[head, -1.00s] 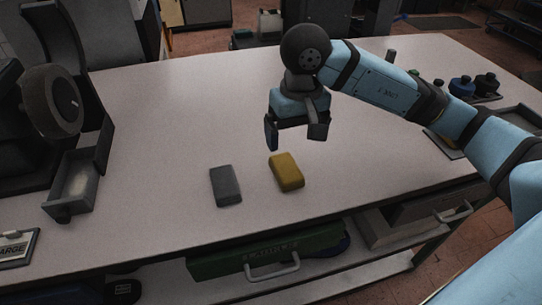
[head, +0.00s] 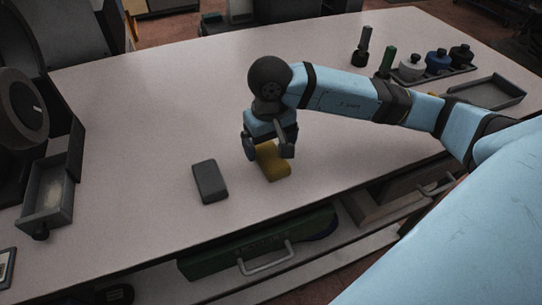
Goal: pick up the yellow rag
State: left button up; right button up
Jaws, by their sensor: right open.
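The yellow rag (head: 273,166) is a small folded block lying on the white workbench (head: 140,120). My right gripper (head: 268,154) is open, pointing down over the rag, with one finger on each side of its upper part as seen here. The gripper hides the rag's far end. I cannot tell whether the fingers touch the rag. My left gripper is not in view.
A grey block (head: 210,181) lies just left of the rag. A machine with an open drawer (head: 47,198) stands at the left. Bottles (head: 437,62) and an empty tray (head: 487,92) stand at the back right. A green case (head: 258,246) is below the bench top.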

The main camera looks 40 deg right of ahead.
aim_at(269, 153)
notch_tip(269, 153, down, 4)
jog(key=shift+w+r, duration=0.1)
jog(key=c, duration=1)
jog(key=shift+r, duration=0.1)
